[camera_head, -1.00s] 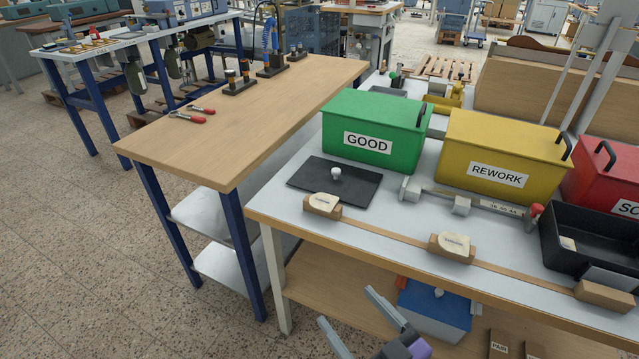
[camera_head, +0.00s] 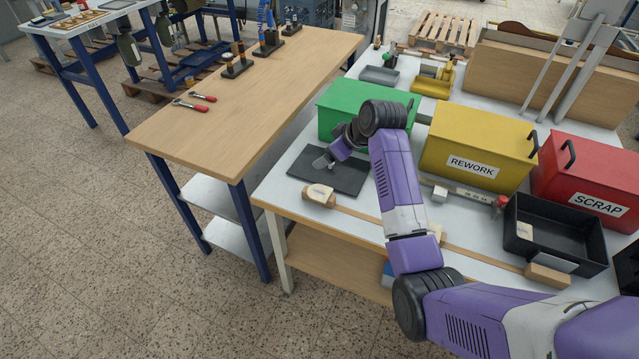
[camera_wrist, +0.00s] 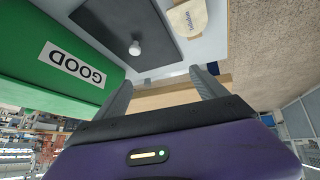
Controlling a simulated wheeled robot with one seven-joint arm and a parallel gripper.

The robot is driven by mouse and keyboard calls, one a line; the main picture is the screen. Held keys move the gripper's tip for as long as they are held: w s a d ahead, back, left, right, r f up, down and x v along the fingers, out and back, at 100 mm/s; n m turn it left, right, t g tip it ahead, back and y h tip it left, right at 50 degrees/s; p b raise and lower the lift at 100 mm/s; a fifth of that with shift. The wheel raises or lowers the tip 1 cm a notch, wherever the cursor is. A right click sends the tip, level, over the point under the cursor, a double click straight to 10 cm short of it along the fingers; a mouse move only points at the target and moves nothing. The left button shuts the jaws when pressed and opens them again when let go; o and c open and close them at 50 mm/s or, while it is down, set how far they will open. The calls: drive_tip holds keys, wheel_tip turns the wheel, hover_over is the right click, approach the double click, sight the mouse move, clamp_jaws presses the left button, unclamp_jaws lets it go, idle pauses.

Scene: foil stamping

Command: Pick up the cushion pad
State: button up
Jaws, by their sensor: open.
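The cushion pad, which I take to be the flat dark rectangular pad (camera_head: 352,181), lies on the grey bench top in front of the green bin. In the wrist view the same pad (camera_wrist: 110,22) shows a small white knob (camera_wrist: 135,47) standing on its top. My gripper (camera_head: 324,164) is above the pad in the head view and hides the knob there. In the wrist view my gripper (camera_wrist: 162,84) is open and empty, its two fingers apart, with the knob beyond the fingertips and clear of them.
The green GOOD bin (camera_head: 335,105) stands close behind the pad. A yellow REWORK bin (camera_head: 475,150), a red SCRAP bin (camera_head: 597,180) and a black tray (camera_head: 550,258) are to the right. A cream piece on a wooden block (camera_head: 318,195) sits near the bench's front edge.

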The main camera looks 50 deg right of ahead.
sight(320, 192)
drive_tip(key=s+a+f+n+g+y, duration=0.1)
drive_tip(key=s+a+f, duration=0.1)
drive_tip(key=s+a+f+n+g+y, duration=0.1)
drive_tip(key=a+f+g, duration=0.1)
drive_tip(key=shift+s+f+n+y, duration=0.15)
drive_tip(key=shift+s+n+y, duration=0.15)
drive_tip(key=shift+s+n, duration=0.1)
drive_tip(key=shift+p+x, duration=0.7)
drive_tip(key=shift+x, duration=2.3)
drive_tip(key=shift+w+d, duration=0.1)
drive_tip(key=shift+d, duration=0.05)
drive_tip(key=c, duration=1.4)
